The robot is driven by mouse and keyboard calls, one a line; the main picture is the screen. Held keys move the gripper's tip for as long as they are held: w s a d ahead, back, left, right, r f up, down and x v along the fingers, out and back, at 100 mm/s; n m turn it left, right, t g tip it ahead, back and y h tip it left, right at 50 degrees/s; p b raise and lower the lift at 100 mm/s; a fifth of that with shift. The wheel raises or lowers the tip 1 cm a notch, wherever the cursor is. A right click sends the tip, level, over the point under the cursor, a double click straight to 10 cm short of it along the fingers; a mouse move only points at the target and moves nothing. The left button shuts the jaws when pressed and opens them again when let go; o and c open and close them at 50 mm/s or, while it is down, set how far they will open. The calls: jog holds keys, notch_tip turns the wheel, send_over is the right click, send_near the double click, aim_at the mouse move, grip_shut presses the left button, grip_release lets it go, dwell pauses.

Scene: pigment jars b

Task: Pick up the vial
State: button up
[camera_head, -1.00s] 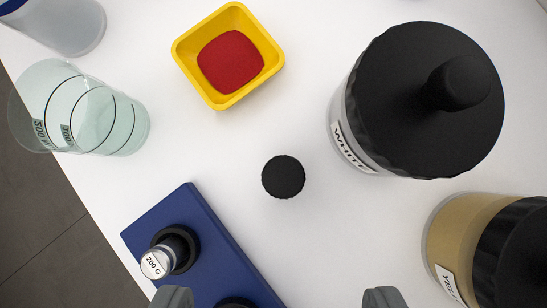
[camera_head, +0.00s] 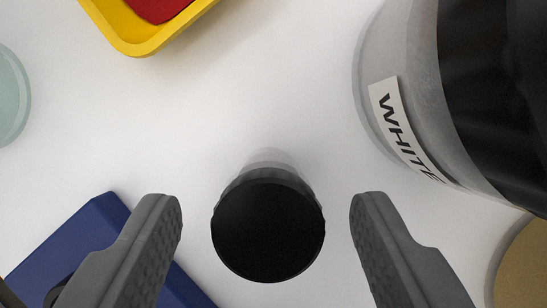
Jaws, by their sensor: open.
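The vial (camera_head: 268,228) stands upright on the white table, seen from above. Its round black cap faces me and a little of its clear body shows behind the cap. My gripper (camera_head: 266,207) is open, with one grey finger to the left of the vial and the other to its right. There is a gap between the cap and each finger, and neither appears to touch it.
A large jar labelled WHITE (camera_head: 405,110) with a black lid stands close on the right. A tan jar (camera_head: 525,270) is at the lower right. A blue block (camera_head: 75,245) lies at the lower left. A yellow bowl (camera_head: 135,45) with red contents and a pale glass (camera_head: 10,95) are further off.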

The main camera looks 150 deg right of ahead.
jog(key=shift+x, duration=1.5)
jog(key=c, duration=1.1)
